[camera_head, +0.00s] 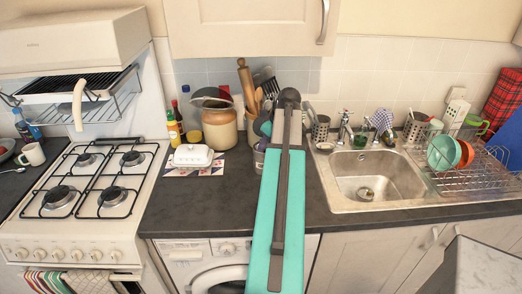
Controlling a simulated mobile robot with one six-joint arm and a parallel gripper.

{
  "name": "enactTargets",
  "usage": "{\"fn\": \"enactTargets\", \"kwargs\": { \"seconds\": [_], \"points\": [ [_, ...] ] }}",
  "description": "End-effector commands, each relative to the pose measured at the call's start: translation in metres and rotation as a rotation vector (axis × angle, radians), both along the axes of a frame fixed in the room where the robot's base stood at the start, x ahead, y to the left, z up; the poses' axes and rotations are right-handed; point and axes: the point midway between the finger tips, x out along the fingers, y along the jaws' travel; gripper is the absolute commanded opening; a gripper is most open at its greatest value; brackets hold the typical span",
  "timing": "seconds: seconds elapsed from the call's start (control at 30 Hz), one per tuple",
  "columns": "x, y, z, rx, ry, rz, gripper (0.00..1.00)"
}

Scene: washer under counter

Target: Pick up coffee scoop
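I cannot make out a coffee scoop for certain in the head view. Several wooden and dark utensils (259,98) stand upright in a holder at the back of the counter, but none is clear enough to name as the scoop. My teal and grey arm runs up the middle of the view, over the washer and counter, and hides part of the worktop. No gripper fingers show, and I cannot see anything held.
A white butter dish (193,155), bottles (173,131) and a large crock (219,127) stand left of my arm. The gas hob (91,183) is further left. The sink (378,178) and dish rack (468,178) are at right. Dark counter (180,207) is clear at the front left.

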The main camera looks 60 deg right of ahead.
Motion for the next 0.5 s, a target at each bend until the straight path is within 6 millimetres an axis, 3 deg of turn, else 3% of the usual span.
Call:
{"fn": "enactTargets", "kwargs": {
  "seconds": [0.03, 0.2, 0.5],
  "points": [
    [0.0000, 0.0000, 0.0001, 0.000, 0.000, 0.000, 0.25],
    [0.0000, 0.0000, 0.0001, 0.000, 0.000, 0.000, 0.00],
    [0.0002, 0.0001, 0.0001, 0.000, -0.001, 0.000, 0.00]
  ]
}}
